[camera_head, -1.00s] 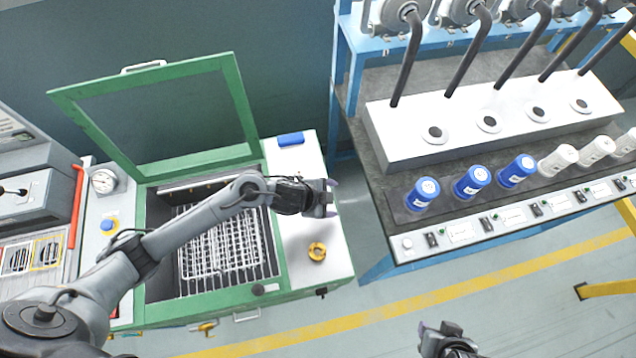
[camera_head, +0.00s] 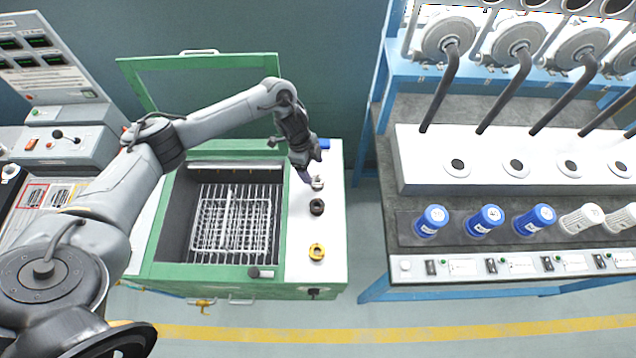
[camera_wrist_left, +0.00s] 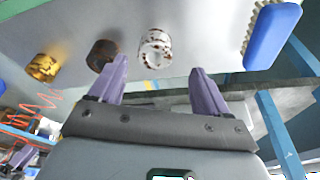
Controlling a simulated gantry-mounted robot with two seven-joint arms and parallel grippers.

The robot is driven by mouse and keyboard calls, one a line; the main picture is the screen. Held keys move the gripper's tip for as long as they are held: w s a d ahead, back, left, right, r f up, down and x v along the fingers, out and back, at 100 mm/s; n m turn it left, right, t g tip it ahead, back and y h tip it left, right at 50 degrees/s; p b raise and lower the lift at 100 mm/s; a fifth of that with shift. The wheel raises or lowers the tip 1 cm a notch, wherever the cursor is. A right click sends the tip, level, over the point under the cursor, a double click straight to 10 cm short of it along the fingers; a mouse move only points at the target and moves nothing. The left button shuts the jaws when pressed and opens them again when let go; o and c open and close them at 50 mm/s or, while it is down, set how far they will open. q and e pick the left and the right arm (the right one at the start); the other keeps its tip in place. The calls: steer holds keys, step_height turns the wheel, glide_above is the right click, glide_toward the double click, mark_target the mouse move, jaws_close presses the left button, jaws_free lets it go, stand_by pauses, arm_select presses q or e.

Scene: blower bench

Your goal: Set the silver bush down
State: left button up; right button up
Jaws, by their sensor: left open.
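The silver bush (camera_head: 318,184) stands on the white side top of the green-framed basket unit, and nothing grips it. In the left wrist view the silver bush (camera_wrist_left: 155,48) shows just beyond and between my fingertips, with rusty marks on it. My left gripper (camera_head: 307,176) is open right beside the bush, pointing down. Its two purple fingers (camera_wrist_left: 158,70) are spread and empty. I cannot tell whether a finger touches the bush. My right gripper is not in view.
A dark bush (camera_head: 317,207) and a gold bush (camera_head: 316,252) stand in line with the silver one. A blue brush (camera_wrist_left: 272,36) lies at the far end. The open unit with a wire basket (camera_head: 232,220) is left; a bench with blue-capped cylinders (camera_head: 484,220) is right.

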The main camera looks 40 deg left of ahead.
mark_target(318, 180)
arm_select(q)
steer(key=shift+s+d+x, duration=0.1)
steer(key=shift+d+x, duration=0.05)
steer(key=shift+x, duration=1.25)
steer(key=shift+s+d+x, duration=0.15)
steer(key=shift+d+x, duration=0.05)
steer(key=shift+x, duration=1.15)
steer(key=shift+d+f, duration=0.1)
steer(key=shift+f, duration=0.3)
steer(key=shift+c, duration=0.4)
steer(key=c, duration=1.2)
steer(key=shift+r, duration=0.1)
steer(key=shift+c, duration=0.3)
steer(key=shift+r, duration=0.1)
